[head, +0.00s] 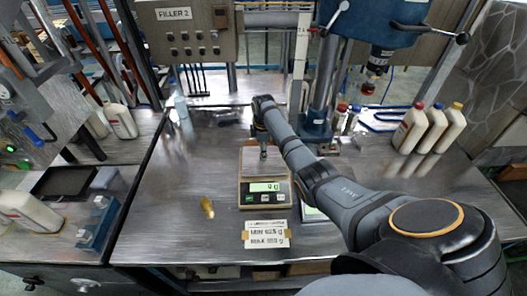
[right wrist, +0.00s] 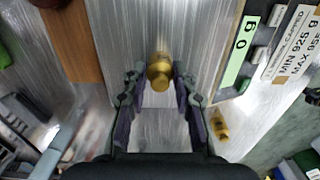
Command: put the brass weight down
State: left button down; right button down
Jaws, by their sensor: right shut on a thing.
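A brass weight (right wrist: 160,72) is between the fingertips of my right gripper (right wrist: 158,80) in the right wrist view. The gripper is shut on it. In the head view my right gripper (head: 263,150) is over the back part of the scale (head: 264,196), above its metal pan. The scale's display reads 0 g. I cannot tell whether the weight touches the pan. Another brass piece (head: 207,207) lies on the table left of the scale; it also shows in the right wrist view (right wrist: 219,127). My left gripper is not in view.
A label card (head: 266,234) with minimum and maximum values is in front of the scale. The table left of the scale is mostly clear.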

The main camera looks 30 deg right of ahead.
jog(key=shift+f, duration=0.1)
jog(key=c, duration=1.1)
grip_release()
jog(key=shift+o, duration=0.2)
jog(key=shift+r, duration=0.2)
notch_tip(320, 180, up, 9)
jog(key=shift+w+f+b, duration=0.1)
jog(key=shift+f+b, duration=0.05)
jog(key=shift+b, duration=0.9)
notch_tip(320, 180, up, 3)
jog(key=shift+r+p, duration=0.15)
jog(key=shift+p, duration=0.15)
